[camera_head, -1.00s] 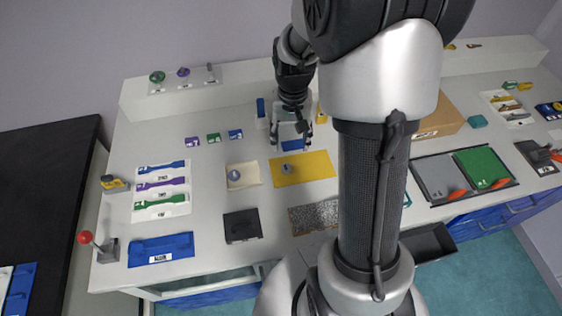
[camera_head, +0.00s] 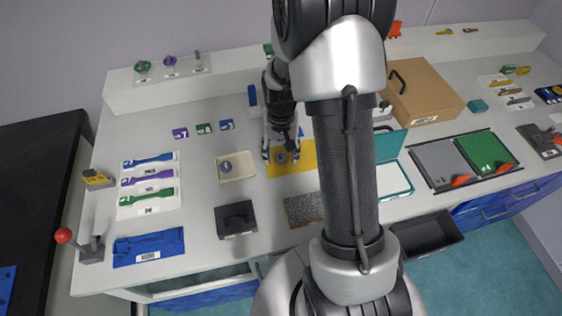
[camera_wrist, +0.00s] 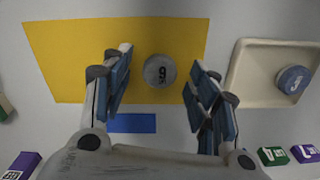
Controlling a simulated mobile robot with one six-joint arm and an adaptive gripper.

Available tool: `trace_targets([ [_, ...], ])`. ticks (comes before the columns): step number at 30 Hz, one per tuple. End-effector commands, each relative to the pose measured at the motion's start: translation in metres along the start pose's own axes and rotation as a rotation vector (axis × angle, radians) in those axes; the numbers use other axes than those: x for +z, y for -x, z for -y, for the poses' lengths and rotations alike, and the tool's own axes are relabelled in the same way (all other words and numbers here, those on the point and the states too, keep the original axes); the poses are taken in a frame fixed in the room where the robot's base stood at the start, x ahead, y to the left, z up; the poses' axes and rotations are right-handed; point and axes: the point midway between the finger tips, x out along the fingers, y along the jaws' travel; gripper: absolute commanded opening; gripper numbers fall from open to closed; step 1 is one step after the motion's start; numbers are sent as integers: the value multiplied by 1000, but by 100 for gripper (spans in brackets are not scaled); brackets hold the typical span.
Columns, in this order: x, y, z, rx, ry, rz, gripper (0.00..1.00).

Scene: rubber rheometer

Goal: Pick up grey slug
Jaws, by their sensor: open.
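The grey slug (camera_head: 281,158) is a small round piece on the yellow mat (camera_head: 308,153). In the wrist view the grey slug (camera_wrist: 160,70) shows a dark mark on its top, and the yellow mat (camera_wrist: 62,60) lies under it. My gripper (camera_head: 280,156) is open over the mat. In the wrist view its fingers (camera_wrist: 159,66) stand apart, with the slug in the gap between them. I cannot tell how high the fingertips are above the mat. A blue-grey slug (camera_head: 227,166) sits in a cream tray (camera_head: 246,172) to the left; it also shows in the wrist view (camera_wrist: 293,80).
Small purple (camera_head: 180,133), green (camera_head: 204,128) and blue (camera_head: 227,125) blocks stand behind the tray. A black block (camera_head: 236,220) and a speckled mat (camera_head: 303,209) lie in front. A cardboard box (camera_head: 425,93) stands at the right.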

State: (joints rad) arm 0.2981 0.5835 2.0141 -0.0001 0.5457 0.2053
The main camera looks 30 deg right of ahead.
Motion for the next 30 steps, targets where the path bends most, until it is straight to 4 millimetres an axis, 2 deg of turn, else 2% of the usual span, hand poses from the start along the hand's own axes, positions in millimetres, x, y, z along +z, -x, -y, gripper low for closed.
trace_targets([
  [7, -1, -3, 0, 0, -1, -2, 54],
  [24, 0, -3, 0, 0, -1, -2, 16],
  [30, 0, -3, 0, 0, -1, -2, 16],
])
